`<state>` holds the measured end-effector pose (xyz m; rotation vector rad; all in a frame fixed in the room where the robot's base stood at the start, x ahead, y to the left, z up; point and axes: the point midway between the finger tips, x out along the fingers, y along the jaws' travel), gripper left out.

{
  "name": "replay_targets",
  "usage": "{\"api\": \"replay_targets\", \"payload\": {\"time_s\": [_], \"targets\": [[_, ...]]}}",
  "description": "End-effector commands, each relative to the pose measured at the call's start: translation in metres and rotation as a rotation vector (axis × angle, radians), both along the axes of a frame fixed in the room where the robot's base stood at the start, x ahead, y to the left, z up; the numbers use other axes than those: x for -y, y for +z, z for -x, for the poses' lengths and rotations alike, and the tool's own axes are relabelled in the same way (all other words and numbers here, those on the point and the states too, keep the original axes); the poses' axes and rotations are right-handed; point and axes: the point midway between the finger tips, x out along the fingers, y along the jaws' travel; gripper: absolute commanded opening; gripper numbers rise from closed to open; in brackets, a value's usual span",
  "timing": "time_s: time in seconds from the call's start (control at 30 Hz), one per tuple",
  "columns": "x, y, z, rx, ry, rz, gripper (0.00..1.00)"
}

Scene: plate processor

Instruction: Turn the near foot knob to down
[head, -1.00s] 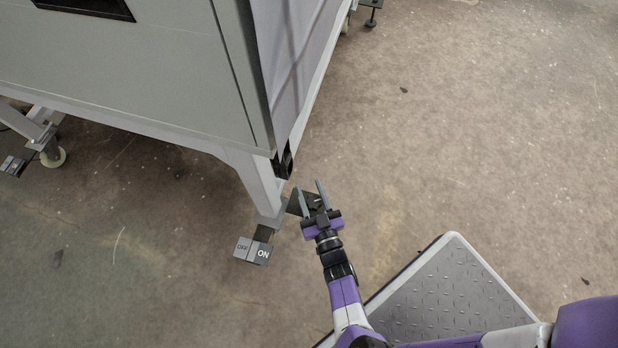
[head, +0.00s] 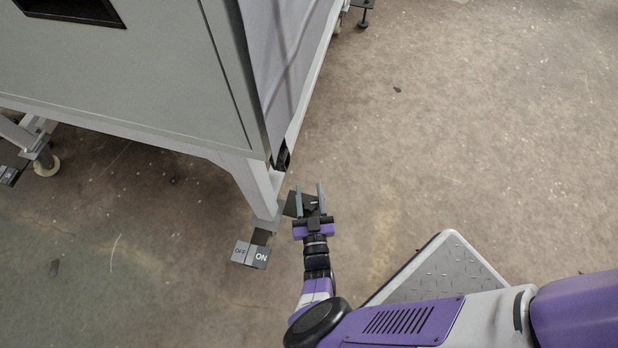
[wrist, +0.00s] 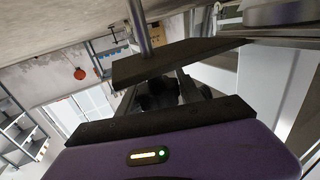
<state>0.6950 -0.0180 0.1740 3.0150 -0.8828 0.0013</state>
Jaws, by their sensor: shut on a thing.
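The near foot of the grey machine has a dark bracket plate (head: 291,207) beside the corner leg (head: 258,187). My gripper (head: 309,187) is at this foot, low near the floor, with its two grey fingers on either side of the foot's stem area. In the wrist view a dark knob (wrist: 165,92) sits between the fingers, under the dark plate (wrist: 180,60) with a grey rod (wrist: 139,28) above it. My gripper is shut on the knob. The knob is mostly hidden by my gripper in the head view, and its exact turn cannot be told.
The machine body (head: 130,90) overhangs at upper left. A caster (head: 46,165) and another foot (head: 363,20) stand farther off.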

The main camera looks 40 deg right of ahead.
Motion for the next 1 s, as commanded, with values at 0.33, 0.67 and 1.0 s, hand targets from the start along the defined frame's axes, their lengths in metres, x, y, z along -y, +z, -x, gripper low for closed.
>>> {"api": "replay_targets", "payload": {"time_s": [0.33, 0.67, 1.0], "targets": [[-0.002, -0.001, 0.0, -0.001, 0.001, -0.003, 0.56], [-0.001, 0.0, 0.001, 0.0, 0.0, -0.001, 0.64], [-0.022, 0.0, 0.033, -0.001, 0.001, -0.003, 0.64]]}}
